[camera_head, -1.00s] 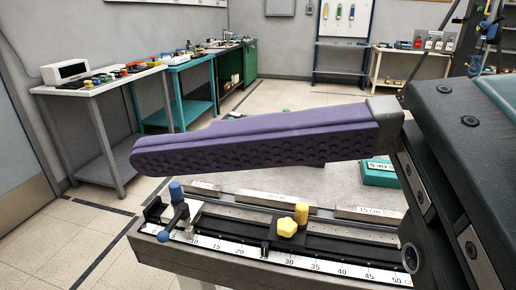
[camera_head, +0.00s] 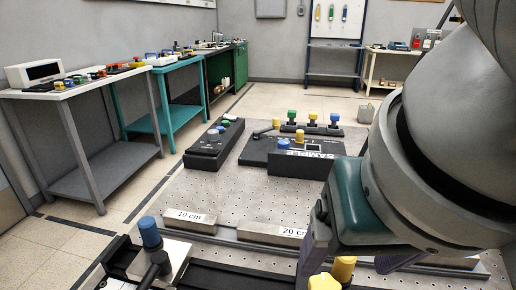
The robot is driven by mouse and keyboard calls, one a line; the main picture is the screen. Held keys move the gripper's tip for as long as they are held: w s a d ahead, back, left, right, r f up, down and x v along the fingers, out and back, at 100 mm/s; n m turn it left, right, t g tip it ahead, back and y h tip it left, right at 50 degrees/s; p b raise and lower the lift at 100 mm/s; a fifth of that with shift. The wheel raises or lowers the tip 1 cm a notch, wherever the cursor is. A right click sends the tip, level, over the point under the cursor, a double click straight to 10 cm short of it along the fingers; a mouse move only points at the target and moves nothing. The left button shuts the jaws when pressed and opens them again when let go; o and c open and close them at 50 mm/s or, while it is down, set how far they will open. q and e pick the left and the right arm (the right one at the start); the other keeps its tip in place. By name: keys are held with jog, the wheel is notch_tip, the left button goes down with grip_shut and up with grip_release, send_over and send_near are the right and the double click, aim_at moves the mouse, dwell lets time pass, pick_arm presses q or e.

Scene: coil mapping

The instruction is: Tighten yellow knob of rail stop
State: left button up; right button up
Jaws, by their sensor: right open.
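The yellow knob (camera_head: 323,282) shows at the bottom edge, partly cut off by the frame. A taller yellow cylinder (camera_head: 344,268) stands just right of it, partly behind my arm. Both appear to belong to the rail stop, whose body is mostly hidden or out of frame. My right gripper (camera_head: 311,247) comes in from the right with a purple finger pointing down, just above and left of the knob. It is open; its fingertips are largely hidden, and I cannot tell whether it touches the knob. My left gripper is not in view.
A blue-topped clamp (camera_head: 150,234) stands at the lower left end of the dark rail (camera_head: 222,278). A black SAMPLE box (camera_head: 300,162) and a control box (camera_head: 214,146) stand farther back on the perforated plate (camera_head: 215,190).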

aim_at(326, 290)
jog(key=x, duration=0.6)
jog(key=b+x, duration=0.1)
jog(key=x, duration=0.2)
jog(key=shift+s+f, duration=0.2)
jog(key=shift+s, duration=0.1)
jog(key=shift+c, duration=0.2)
grip_shut()
